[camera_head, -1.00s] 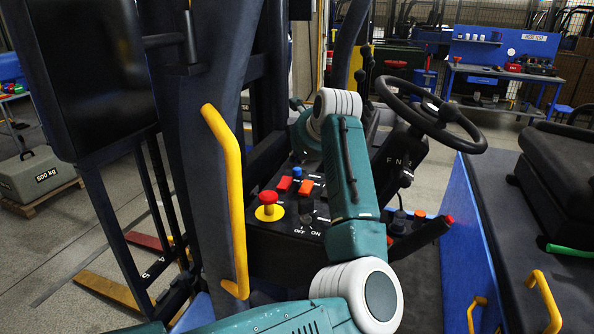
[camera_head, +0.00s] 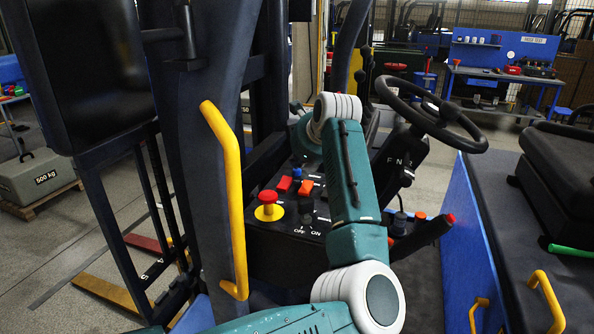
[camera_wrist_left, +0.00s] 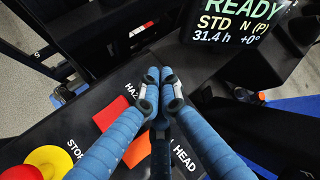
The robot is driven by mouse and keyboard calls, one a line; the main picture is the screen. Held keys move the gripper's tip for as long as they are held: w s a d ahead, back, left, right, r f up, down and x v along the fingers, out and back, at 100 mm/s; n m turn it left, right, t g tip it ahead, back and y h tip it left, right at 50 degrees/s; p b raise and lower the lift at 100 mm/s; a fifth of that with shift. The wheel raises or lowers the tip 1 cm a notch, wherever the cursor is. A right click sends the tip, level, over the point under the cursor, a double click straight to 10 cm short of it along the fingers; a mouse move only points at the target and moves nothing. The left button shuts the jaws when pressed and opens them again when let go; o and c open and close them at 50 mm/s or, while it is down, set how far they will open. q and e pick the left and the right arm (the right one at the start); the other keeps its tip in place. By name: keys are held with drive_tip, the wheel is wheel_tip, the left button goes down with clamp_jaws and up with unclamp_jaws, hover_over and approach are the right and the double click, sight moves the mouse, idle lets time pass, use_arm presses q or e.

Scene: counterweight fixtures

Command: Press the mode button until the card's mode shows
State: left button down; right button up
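My left gripper (camera_wrist_left: 159,88) has its two blue fingers together at the tips, with nothing seen between them, over the dark control panel (camera_wrist_left: 60,118). In the head view it is mostly hidden by my own teal arm. A small blue spot (camera_head: 297,172) shows there behind the red and orange switches; I cannot tell whether it is a button or my fingertips. The mode button is not clearly seen, and I cannot tell whether the tips touch the panel. The display (camera_wrist_left: 238,25) reads READY, STD, N (P), 31.4 h, +0°. No mode card can be made out. My right gripper is not in view.
A red-capped stop button (camera_head: 268,203), a red switch (camera_head: 284,184) and an orange switch (camera_head: 305,187) lie close by. A steering wheel (camera_head: 430,112) stands at the right. A yellow grab handle (camera_head: 236,205) is on the near post.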

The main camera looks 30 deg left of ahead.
sight(297, 171)
use_arm(q)
drive_tip(key=shift+f+b, duration=0.45)
drive_tip(key=shift+f, duration=0.2)
idle(0.6)
drive_tip(key=shift+r+p, duration=0.55)
drive_tip(key=shift+r, duration=0.75)
drive_tip(key=shift+r+p, duration=1.5)
drive_tip(key=shift+r, duration=1.05)
drive_tip(key=shift+f, duration=0.1)
